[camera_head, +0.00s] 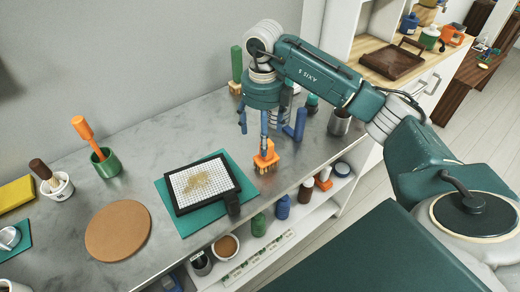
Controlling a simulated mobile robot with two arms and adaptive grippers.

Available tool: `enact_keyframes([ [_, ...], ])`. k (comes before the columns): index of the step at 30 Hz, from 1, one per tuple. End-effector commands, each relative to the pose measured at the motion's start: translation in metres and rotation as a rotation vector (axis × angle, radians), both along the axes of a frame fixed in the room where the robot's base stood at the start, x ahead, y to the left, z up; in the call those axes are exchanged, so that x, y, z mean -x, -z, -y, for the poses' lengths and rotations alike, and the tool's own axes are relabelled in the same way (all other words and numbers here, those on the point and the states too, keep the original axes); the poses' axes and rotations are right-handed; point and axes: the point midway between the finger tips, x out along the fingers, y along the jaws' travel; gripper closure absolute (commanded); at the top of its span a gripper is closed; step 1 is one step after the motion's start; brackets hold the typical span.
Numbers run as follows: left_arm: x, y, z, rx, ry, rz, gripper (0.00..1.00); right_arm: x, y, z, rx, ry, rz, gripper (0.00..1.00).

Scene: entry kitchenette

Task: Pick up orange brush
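An orange brush (266,157) with its bristles down is at the front edge of the grey counter. My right gripper (270,130) is directly above it, pointing down. Its blue fingers are spread apart, and one reaches down to the top of the brush; I cannot tell whether it touches. The brush's upper part is partly hidden by the gripper. Another orange-handled tool (83,128) stands in a green cup (107,163) at the left; its lower end is hidden. My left gripper is not in view.
A black-framed mesh screen (222,204) with brown grains lies on a teal mat (163,198) beside the brush. A round brown board (118,232) is at front left. A green bottle (237,66) stands behind the gripper. Below the counter edge is a shelf with bottles (283,207).

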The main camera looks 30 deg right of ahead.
Motion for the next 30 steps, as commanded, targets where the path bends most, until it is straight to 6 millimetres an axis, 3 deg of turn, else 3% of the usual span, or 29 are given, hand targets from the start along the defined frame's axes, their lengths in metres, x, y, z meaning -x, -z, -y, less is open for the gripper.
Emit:
enact_keyframes([
  [6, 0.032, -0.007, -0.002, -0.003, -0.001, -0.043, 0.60, 0.002, 0.034, 0.000, 0.000, -0.001, -0.005, 0.23],
  [11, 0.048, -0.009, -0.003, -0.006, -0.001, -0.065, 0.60, 0.001, 0.046, 0.001, 0.000, -0.001, -0.003, 0.23],
  [15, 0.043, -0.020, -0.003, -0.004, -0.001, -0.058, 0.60, 0.002, 0.060, 0.004, 0.000, 0.000, -0.006, 0.23],
  [23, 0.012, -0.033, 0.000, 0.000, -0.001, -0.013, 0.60, 0.001, 0.095, 0.007, 0.000, -0.001, -0.003, 0.23],
  [30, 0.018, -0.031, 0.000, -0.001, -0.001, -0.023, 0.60, 0.001, 0.098, 0.007, 0.000, -0.002, -0.001, 0.23],
])
